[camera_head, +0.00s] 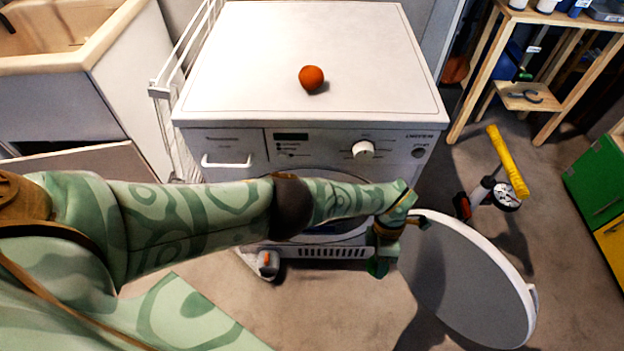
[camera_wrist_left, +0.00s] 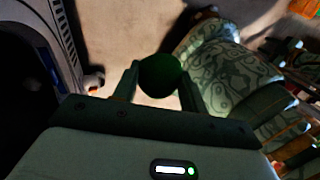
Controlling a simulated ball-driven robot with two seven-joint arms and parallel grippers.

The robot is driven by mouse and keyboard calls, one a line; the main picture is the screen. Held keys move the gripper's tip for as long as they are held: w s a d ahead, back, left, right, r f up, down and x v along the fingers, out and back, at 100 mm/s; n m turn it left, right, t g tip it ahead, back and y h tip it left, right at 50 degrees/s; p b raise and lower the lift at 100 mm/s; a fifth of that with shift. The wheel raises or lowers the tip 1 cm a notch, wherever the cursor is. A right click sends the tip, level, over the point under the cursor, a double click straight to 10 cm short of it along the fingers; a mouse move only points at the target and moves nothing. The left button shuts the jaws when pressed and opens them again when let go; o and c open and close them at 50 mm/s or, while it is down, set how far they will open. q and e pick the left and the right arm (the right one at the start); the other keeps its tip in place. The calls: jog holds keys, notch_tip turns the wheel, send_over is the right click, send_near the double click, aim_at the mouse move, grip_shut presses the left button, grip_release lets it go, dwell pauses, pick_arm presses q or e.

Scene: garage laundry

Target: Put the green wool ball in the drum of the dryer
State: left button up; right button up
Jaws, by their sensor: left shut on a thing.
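The green wool ball (camera_wrist_left: 160,75) sits between the two fingers of my left gripper (camera_wrist_left: 158,84) in the left wrist view. The gripper is shut on it. In the head view my left gripper (camera_head: 382,258) hangs in front of the dryer (camera_head: 300,50), beside the inner edge of its open round door (camera_head: 470,275). The dryer is white, and my left forearm crosses in front of its opening, so most of the drum is hidden. In the wrist view the dryer's dark front (camera_wrist_left: 38,65) is at the left. My right gripper is not in view.
An orange ball (camera_head: 311,77) lies on the dryer top. A drying rack (camera_head: 185,60) and a sink cabinet (camera_head: 90,90) stand at the left. A yellow-handled pump (camera_head: 500,165), wooden shelf (camera_head: 530,100) and green cabinet (camera_head: 596,180) are at the right. Floor beyond the door is mostly clear.

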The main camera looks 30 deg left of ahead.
pick_arm(q)
jog(key=s+a+f+n+t+y, duration=0.1)
jog(key=s+a+f+n+t, duration=0.1)
jog(key=a+f+n, duration=0.7)
jog(key=s+a+f+n+t, duration=0.2)
jog(key=a+f+n+t, duration=0.3)
jog(key=n, duration=1.6)
jog(key=a+f, duration=0.4)
jog(key=a, duration=0.2)
jog(key=shift+s+f+n+t+y+b, duration=0.2)
jog(key=shift+s+n+t+y+b, duration=0.1)
jog(key=shift+s+y+b, duration=0.1)
jog(key=shift+a+n, duration=0.1)
jog(key=shift+n, duration=0.2)
